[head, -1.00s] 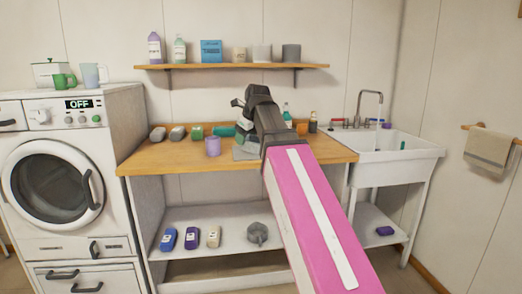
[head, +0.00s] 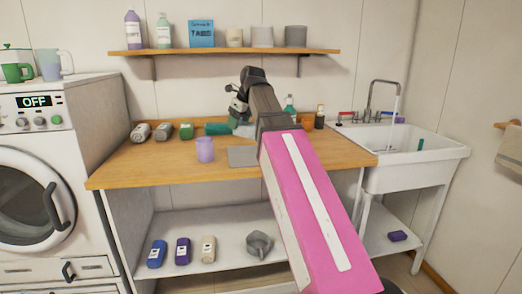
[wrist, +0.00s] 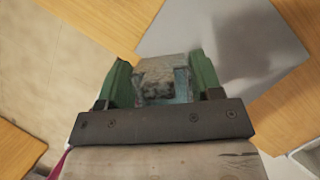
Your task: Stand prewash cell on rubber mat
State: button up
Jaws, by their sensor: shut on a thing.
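My gripper (head: 236,108) is over the back of the wooden worktop. In the wrist view its green fingers (wrist: 160,84) are shut on a small block with a mottled grey face and teal edges, apparently the prewash cell (wrist: 160,76). Its lower part is hidden by the gripper body. The grey rubber mat (head: 242,157) lies flat on the worktop, partly hidden by my pink arm. The mat also shows in the wrist view (wrist: 195,32), beyond the held cell, with a shadow on it. I cannot tell the cell's height above it.
A lilac cup (head: 205,150) stands left of the mat. Two grey cells and a green cell (head: 187,131) lie at the back left, beside a teal item (head: 217,129). Bottles and an orange container stand behind my arm. The sink (head: 415,165) is at right. The worktop's front left is clear.

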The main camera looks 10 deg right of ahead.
jog(key=w+d+f, duration=0.2)
jog(key=w, duration=0.1)
jog(key=w+d+f, duration=0.2)
jog(key=w, duration=0.1)
jog(key=w+d+f, duration=0.2)
jog(key=w+d, duration=0.1)
jog(key=shift+w+f, duration=0.1)
jog(key=shift+f, duration=2.4)
jog(key=shift+f, duration=0.1)
jog(key=o, duration=1.1)
jog(key=shift+c, duration=0.2)
jog(key=v, duration=1.2)
jog(key=shift+w, duration=0.1)
